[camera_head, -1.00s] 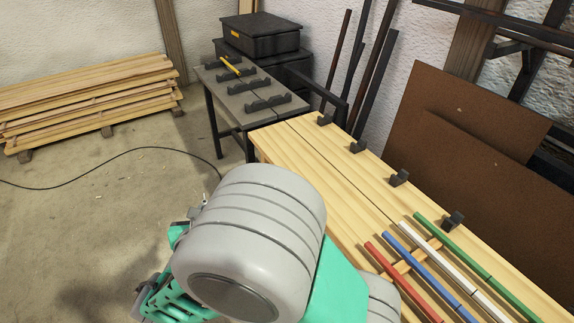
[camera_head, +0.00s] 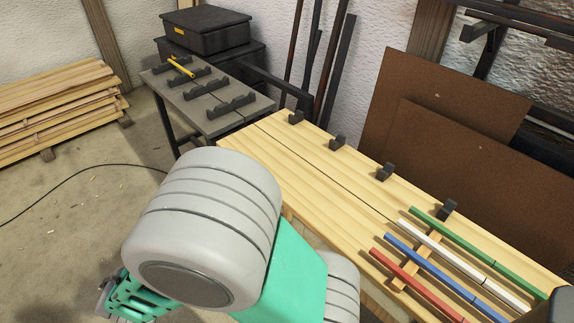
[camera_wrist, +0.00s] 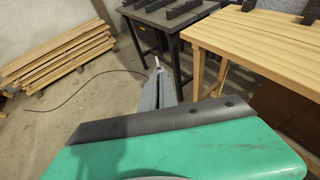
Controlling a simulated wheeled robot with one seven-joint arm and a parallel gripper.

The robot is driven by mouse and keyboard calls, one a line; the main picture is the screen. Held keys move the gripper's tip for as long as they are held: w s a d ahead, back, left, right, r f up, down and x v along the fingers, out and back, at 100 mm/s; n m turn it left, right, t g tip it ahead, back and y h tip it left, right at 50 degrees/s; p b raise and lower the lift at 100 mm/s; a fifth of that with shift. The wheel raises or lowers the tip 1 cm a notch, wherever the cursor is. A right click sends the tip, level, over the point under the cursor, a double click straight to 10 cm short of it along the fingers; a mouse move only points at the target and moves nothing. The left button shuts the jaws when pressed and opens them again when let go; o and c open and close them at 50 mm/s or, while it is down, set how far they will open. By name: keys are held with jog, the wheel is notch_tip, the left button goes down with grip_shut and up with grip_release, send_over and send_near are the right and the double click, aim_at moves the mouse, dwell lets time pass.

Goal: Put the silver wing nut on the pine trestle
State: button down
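The pine trestle (camera_head: 325,179) is the pale wooden bench running from the middle to the lower right of the head view. Its near end shows at the upper right of the wrist view (camera_wrist: 262,45). In the wrist view my gripper (camera_wrist: 158,70) is a narrow grey shape beyond the green housing, over the floor left of the trestle. A small pale silvery bit shows at its tip. I cannot tell whether this is the wing nut or part of the fingers. I make out no silver wing nut elsewhere. In the head view my arm hides the bench's near left side.
Red (camera_head: 418,285), blue (camera_head: 430,265), white (camera_head: 462,262) and green (camera_head: 470,243) laths lie on the trestle's right part. Black notched blocks (camera_head: 337,142) line its back edge. A grey table (camera_head: 248,108) with black racks and a yellow lath (camera_head: 181,67) stands behind. The bench's left half is clear.

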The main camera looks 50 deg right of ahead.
jog(key=s+d+r+m+g+h, duration=0.1)
jog(key=s+d+m+g+h, duration=0.15)
jog(key=s+d, duration=0.55)
jog(key=s+d+r+m+g+h, duration=0.15)
jog(key=s+d+m+g, duration=0.3)
jog(key=d, duration=0.65)
jog(key=s+d+m+g+b, duration=0.1)
jog(key=s+d+m+g, duration=0.2)
jog(key=s, duration=0.5)
jog(key=s+d+m+g, duration=0.25)
jog(key=s+d, duration=0.25)
jog(key=s, duration=0.4)
jog(key=b, duration=0.6)
send_over(330, 187)
jog(key=shift+n+h, duration=0.3)
jog(key=shift+n, duration=0.05)
jog(key=f, duration=0.9)
jog(key=shift+s+a, duration=0.15)
jog(key=shift+s, duration=0.05)
jog(key=f, duration=0.1)
jog(key=f+b, duration=0.1)
jog(key=f, duration=0.1)
jog(key=shift+w+d+f, duration=0.15)
jog(key=shift+d+f, duration=0.05)
jog(key=shift+r, duration=0.1)
